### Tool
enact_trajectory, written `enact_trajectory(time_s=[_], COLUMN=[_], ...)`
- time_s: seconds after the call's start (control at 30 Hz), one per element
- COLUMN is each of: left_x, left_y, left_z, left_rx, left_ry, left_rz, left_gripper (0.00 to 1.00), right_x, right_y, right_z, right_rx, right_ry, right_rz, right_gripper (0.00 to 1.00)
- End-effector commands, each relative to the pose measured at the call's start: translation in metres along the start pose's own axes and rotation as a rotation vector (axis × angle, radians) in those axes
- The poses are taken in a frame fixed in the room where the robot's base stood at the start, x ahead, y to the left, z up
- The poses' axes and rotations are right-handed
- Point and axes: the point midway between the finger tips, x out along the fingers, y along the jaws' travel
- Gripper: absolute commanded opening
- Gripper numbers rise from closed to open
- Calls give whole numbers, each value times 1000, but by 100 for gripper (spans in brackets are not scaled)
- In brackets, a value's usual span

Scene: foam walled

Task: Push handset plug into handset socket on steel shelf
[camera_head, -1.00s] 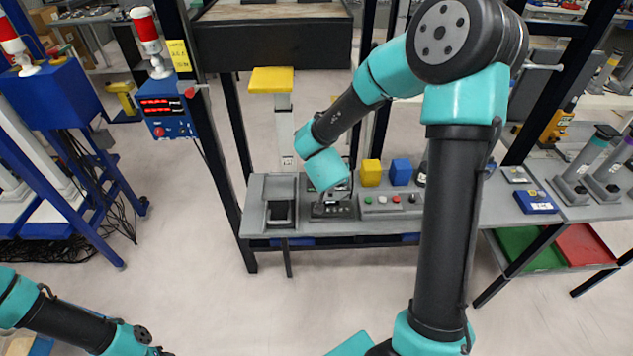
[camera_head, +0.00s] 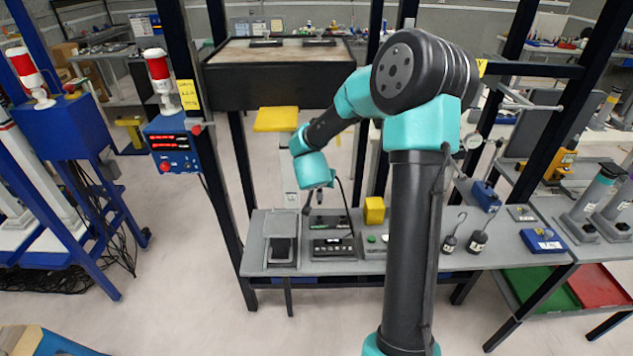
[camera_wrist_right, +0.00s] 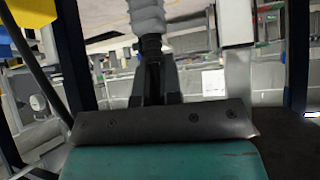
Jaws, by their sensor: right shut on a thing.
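My right gripper (camera_head: 307,206) hangs over the back left of the steel shelf (camera_head: 390,265), above and left of a dark keypad unit (camera_head: 333,247). In the right wrist view the gripper (camera_wrist_right: 152,62) is shut on a dark piece with a pale ribbed end (camera_wrist_right: 148,16), which looks like the handset plug. A black cord (camera_head: 352,205) runs beside the gripper down to the keypad unit. A dark handset-like block (camera_head: 283,250) lies in a grey cradle at the shelf's left. I cannot make out the handset socket. My left gripper is out of view.
A yellow block (camera_head: 374,211) stands right of the keypad unit, with a grey button box partly behind my arm. Dark hook weights (camera_head: 477,240) and a blue box (camera_head: 543,241) are farther right. Dark posts (camera_head: 228,190) frame the shelf. The floor in front is clear.

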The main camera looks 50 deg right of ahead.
Motion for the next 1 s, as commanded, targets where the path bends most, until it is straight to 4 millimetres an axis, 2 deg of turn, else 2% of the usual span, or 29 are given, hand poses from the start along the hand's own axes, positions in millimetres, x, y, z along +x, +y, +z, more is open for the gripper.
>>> enact_trajectory(time_s=[0.37, 1.0], left_x=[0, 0], left_y=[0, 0], left_z=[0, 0], left_rx=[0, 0], left_ry=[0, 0], left_rz=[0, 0], left_gripper=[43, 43], right_x=[0, 31], right_y=[0, 0], right_z=[-3, 32], right_rx=[6, 3], right_ry=[-11, -14], right_rz=[11, 12], right_gripper=[0, 0])
